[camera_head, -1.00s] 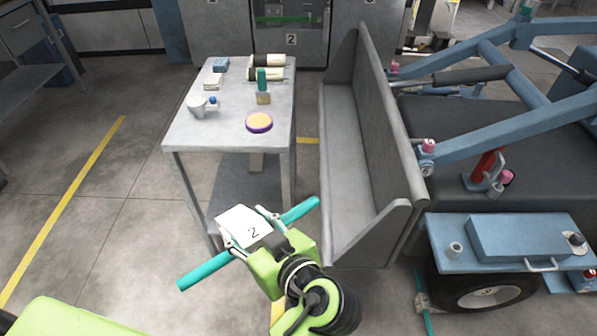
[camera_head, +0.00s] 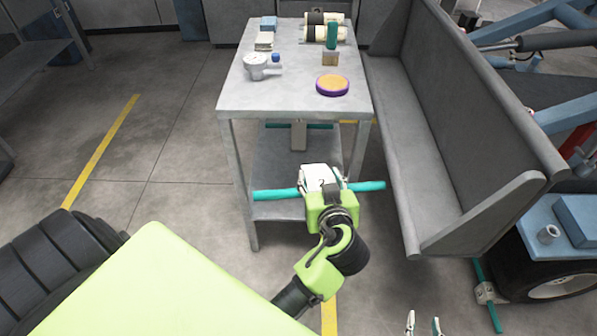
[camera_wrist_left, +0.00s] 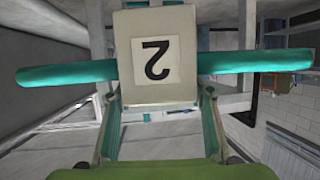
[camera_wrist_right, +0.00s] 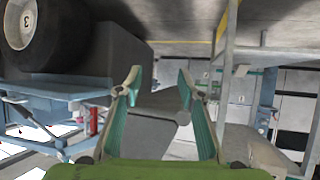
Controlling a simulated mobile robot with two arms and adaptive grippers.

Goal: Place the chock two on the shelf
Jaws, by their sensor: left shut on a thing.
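Chock two is a pale block (camera_head: 317,173) marked 2 with a teal bar through it. My left gripper (camera_head: 323,186) is shut on it and holds it level at the front of the table's lower shelf (camera_head: 272,155). The head view does not show whether it touches the shelf. The block (camera_wrist_left: 155,22) fills the top middle of the left wrist view, between the fingers. Another block with a teal bar (camera_head: 299,136) sits further back on the shelf. My right gripper (camera_head: 424,325) is open and empty at the bottom edge; its parted fingers also show in the right wrist view (camera_wrist_right: 160,85).
The grey tabletop (camera_head: 300,97) above the shelf holds a purple-orange disc (camera_head: 332,85), a metal cup (camera_head: 257,65) and rolls. Table legs (camera_head: 239,180) flank the shelf. A grey bench (camera_head: 425,165) stands close on the right. Another chock (camera_head: 487,292) lies beside the wheel (camera_head: 560,285).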

